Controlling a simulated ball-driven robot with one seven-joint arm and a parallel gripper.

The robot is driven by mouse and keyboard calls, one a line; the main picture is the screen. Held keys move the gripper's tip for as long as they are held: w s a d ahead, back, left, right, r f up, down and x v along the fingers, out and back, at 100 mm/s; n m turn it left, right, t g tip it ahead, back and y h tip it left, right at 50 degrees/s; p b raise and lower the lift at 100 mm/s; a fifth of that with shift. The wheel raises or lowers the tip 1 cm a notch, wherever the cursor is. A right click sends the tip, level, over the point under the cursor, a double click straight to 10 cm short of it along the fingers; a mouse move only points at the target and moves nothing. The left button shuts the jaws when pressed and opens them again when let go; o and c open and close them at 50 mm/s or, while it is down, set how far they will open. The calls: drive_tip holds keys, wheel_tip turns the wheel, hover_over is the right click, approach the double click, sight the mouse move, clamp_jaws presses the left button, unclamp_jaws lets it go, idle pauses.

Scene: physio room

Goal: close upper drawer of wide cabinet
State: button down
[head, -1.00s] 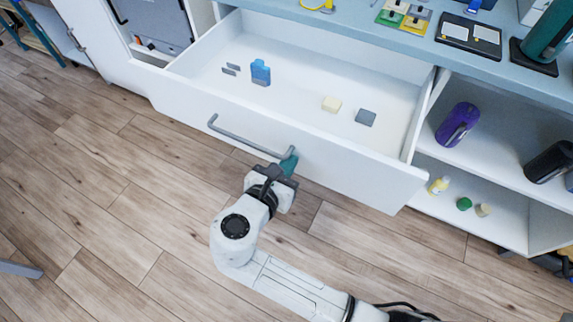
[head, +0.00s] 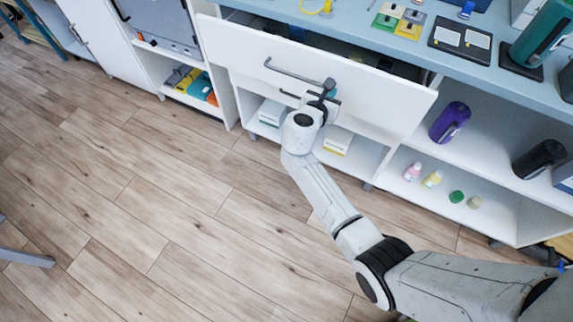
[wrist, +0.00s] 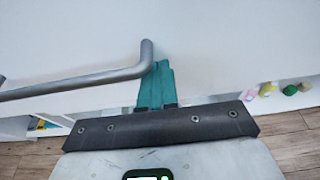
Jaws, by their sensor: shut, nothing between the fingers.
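The upper drawer (head: 370,95) of the wide cabinet (head: 455,62) has a white front with a grey bar handle (head: 297,75). My gripper (head: 328,90) is at the drawer front, by the right end of the handle. In the wrist view, my shut, teal fingers (wrist: 157,82) point at the white front beside the right end of the handle (wrist: 85,82), with nothing between them. Whether the fingertips touch the front is hard to tell. The drawer's contents are mostly hidden.
Open shelves right of the drawer hold a purple bottle (head: 450,122), a black bottle (head: 540,158) and small bottles. A shelf below the drawer holds white boxes (head: 338,140). The blue-grey top (head: 360,30) carries several items. The wooden floor (head: 130,190) in front is clear.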

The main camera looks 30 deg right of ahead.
drive_tip(key=w+d, duration=0.1)
drive_tip(key=d, duration=0.1)
drive_tip(key=w+d+b, duration=0.1)
drive_tip(key=d, duration=0.1)
drive_tip(key=w+d, duration=0.2)
drive_tip(key=d, duration=0.1)
drive_tip(key=shift+f+b, duration=0.1)
drive_tip(key=shift+b, duration=0.2)
drive_tip(key=shift+w+d, duration=0.3)
drive_tip(key=shift+d, duration=0.15)
drive_tip(key=shift+r, duration=0.2)
drive_tip(key=shift+d+r, duration=0.1)
drive_tip(key=shift+s+a, duration=0.3)
drive_tip(key=shift+a, duration=0.1)
drive_tip(key=f+p+v, duration=0.1)
drive_tip(key=p+v, duration=0.2)
drive_tip(key=v, duration=1)
drive_tip(key=shift+a, duration=0.4)
